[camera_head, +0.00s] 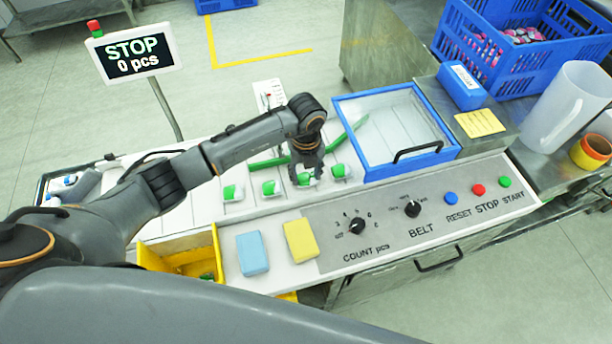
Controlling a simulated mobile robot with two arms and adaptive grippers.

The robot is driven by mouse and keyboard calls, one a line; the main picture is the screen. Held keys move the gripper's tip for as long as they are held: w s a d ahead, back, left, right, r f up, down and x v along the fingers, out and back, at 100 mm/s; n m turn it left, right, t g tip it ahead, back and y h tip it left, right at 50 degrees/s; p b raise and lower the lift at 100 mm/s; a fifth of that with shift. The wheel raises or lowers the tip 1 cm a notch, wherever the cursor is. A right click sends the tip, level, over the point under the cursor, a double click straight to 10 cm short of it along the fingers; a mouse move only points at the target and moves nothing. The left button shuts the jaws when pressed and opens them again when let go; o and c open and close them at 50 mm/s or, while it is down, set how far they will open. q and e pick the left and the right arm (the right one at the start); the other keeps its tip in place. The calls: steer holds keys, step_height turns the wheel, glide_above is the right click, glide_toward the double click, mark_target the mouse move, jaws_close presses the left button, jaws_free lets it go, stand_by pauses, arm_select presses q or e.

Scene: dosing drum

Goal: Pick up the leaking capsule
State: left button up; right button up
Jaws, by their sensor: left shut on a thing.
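Several green-and-white capsules stand in a row on the white machine top: one at the left (233,192), one beside it (269,188), one under my gripper (306,179) and one at the right (339,171). My left gripper (307,172) points down and is shut on the third capsule from the left, whose upper part its fingers partly hide. I cannot tell whether this capsule is lifted clear of the surface. No leak is clear at this size. My right gripper is not in view.
A blue-framed clear cover (440,151) lies right of the row. Blue (252,254) and yellow (300,240) sponges lie in front, beside a yellow bin (216,262). The control panel (385,236) is at the right front. A STOP display (135,53) stands behind.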

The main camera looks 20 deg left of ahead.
mark_target(306, 178)
arm_select(q)
steer(key=shift+r, duration=0.55)
step_height(306, 178, up, 2)
steer(key=shift+r+b, duration=0.1)
steer(key=shift+b, duration=0.35)
steer(key=s+r+b, duration=0.1)
steer(key=s+r, duration=0.4)
steer(key=s, duration=0.2)
steer(key=s+d+r+b, duration=0.1)
steer(key=s+r+b, duration=0.1)
steer(key=s+r, duration=0.2)
steer(key=shift+s+d+r, duration=0.3)
steer(key=shift+s+r, duration=0.05)
steer(key=shift+s, duration=1.15)
